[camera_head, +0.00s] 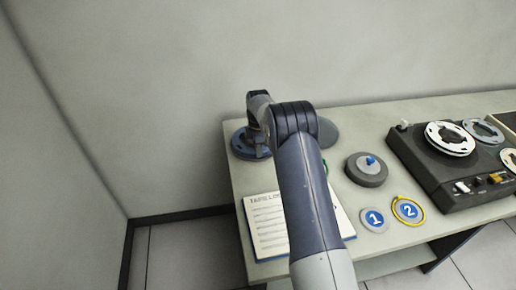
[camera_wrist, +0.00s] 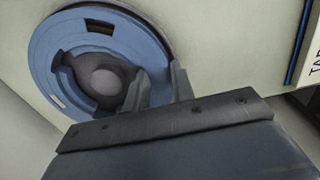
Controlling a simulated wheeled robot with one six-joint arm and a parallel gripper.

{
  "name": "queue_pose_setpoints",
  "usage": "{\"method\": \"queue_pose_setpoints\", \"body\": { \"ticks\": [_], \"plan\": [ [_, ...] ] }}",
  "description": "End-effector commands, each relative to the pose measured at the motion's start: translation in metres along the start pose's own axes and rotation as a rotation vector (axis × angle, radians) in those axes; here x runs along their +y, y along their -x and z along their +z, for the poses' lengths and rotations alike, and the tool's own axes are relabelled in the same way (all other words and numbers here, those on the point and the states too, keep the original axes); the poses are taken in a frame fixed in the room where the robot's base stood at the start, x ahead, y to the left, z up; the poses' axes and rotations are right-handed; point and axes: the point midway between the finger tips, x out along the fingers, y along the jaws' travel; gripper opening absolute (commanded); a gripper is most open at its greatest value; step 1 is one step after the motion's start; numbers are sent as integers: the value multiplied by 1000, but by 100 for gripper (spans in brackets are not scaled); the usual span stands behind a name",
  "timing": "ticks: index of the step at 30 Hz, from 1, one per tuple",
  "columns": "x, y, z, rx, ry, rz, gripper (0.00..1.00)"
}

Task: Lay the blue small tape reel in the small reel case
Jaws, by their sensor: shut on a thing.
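The blue tape reel (camera_wrist: 62,45) is a ring with slots and a dark open middle, filling the upper left of the wrist view. In the head view the reel (camera_head: 238,146) is at the table's far left corner, partly behind my arm. My gripper (camera_wrist: 160,88) is shut on the reel's rim, one finger inside the ring and one outside. A darker edge shows around the reel; I cannot tell whether it is the small reel case beneath it. A flat grey round thing (camera_head: 328,131) lies partly behind my arm; I cannot tell what it is.
A printed sheet (camera_head: 268,226) lies at the front left, partly under my arm. A round grey piece with a blue knob (camera_head: 366,170) and discs numbered 1 (camera_head: 374,220) and 2 (camera_head: 408,210) lie to the right. A tape deck (camera_head: 432,165) stands farther right. A wall rises behind.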

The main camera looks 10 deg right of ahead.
Motion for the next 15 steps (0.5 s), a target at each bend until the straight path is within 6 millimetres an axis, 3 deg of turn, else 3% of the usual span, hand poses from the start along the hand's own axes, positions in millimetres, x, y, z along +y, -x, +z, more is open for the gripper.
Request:
{"method": "queue_pose_setpoints", "body": {
  "ticks": [15],
  "plan": [
    [0,-3,0,0,0,2,0]
  ]
}}
